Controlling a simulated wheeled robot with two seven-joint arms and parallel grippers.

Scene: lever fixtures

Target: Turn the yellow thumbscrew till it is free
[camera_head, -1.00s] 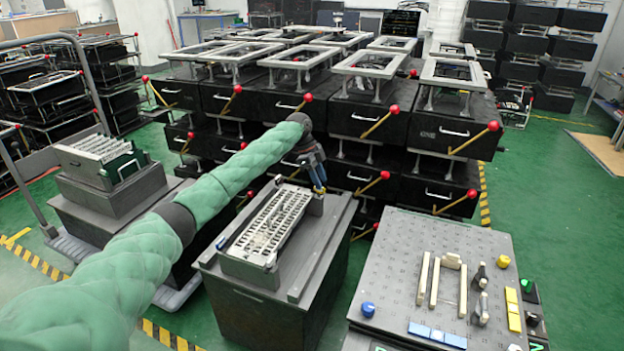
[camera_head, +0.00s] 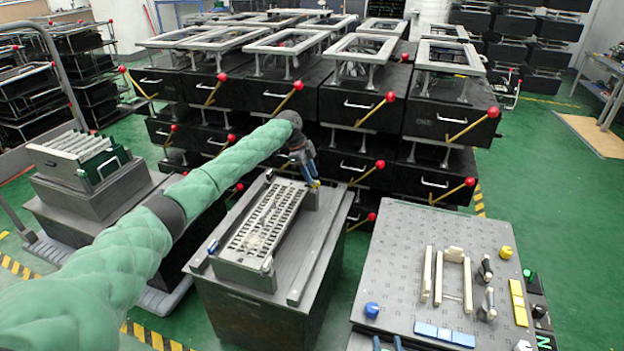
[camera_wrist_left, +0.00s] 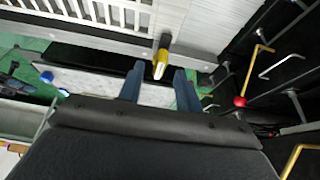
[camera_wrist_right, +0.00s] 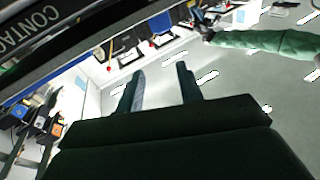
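The yellow thumbscrew (camera_wrist_left: 161,62) sticks out from the end of the slotted metal fixture (camera_wrist_left: 90,22) in the left wrist view. My left gripper (camera_wrist_left: 159,72) is open, with one blue finger on either side of the thumbscrew's end and visible gaps. Whether it touches the screw cannot be told. In the head view, my left gripper (camera_head: 312,178) is at the far end of the fixture (camera_head: 262,222), and the thumbscrew is hard to make out there. My right gripper (camera_wrist_right: 158,78) is open and empty; two dark tips (camera_head: 387,343) show at the head view's bottom edge.
A grey panel (camera_head: 400,255) with a yellow knob (camera_head: 506,252), blue knob (camera_head: 371,310) and handles stands at right. Stacked black boxes with red-ended levers (camera_head: 388,97) stand behind the fixture. Green floor shows between the fixture's stand and the panel.

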